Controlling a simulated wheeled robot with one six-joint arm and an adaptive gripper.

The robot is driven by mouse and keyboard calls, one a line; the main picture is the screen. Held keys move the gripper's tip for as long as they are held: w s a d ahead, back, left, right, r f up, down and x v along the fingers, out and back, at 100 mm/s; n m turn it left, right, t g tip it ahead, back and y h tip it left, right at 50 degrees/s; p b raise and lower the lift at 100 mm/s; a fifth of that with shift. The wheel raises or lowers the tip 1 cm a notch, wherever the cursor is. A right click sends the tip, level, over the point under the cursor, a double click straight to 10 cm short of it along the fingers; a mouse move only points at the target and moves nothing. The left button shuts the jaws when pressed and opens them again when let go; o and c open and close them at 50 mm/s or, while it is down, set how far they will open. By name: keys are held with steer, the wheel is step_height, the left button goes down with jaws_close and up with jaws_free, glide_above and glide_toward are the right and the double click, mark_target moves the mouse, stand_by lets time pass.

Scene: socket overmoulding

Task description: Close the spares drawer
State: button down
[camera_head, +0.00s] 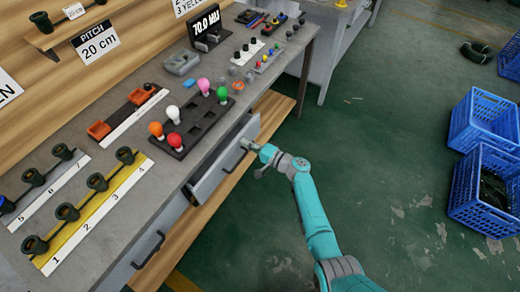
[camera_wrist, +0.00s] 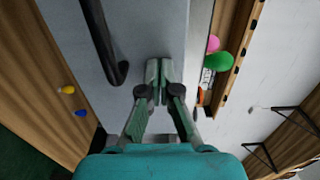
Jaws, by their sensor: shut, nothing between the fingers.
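The spares drawer (camera_head: 208,186) is a grey drawer under the workbench top, and it stands partly open in the head view. Its dark bar handle (camera_head: 233,162) is on the front panel. In the wrist view the grey front panel (camera_wrist: 145,25) fills the upper middle, with the black handle (camera_wrist: 104,45) left of my fingers. My gripper (camera_head: 247,146) is at the right part of the drawer front, beside the handle and not around it. In the wrist view my gripper (camera_wrist: 158,70) has its fingertips together with nothing between them. I cannot tell whether they touch the panel.
A second drawer with a dark handle (camera_head: 148,250) is at the lower left of the bench. The grey bench top (camera_head: 110,185) carries coloured bulbs in a black tray (camera_head: 203,130) and several dark sockets. Blue crates (camera_head: 485,185) stand on the right. Green floor between is clear.

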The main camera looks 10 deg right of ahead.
mark_target(238, 138)
steer(key=x, duration=0.4)
steer(key=shift+w+a, duration=0.1)
steer(key=shift+a, duration=0.05)
steer(key=shift+w+a+r, duration=0.15)
steer(key=shift+w, duration=0.05)
steer(key=shift+r, duration=0.1)
steer(key=shift+s+d, duration=0.2)
steer(key=shift+d, duration=0.05)
steer(key=v, duration=1.3)
steer(key=shift+s+d+f, duration=0.25)
steer(key=shift+s, duration=0.05)
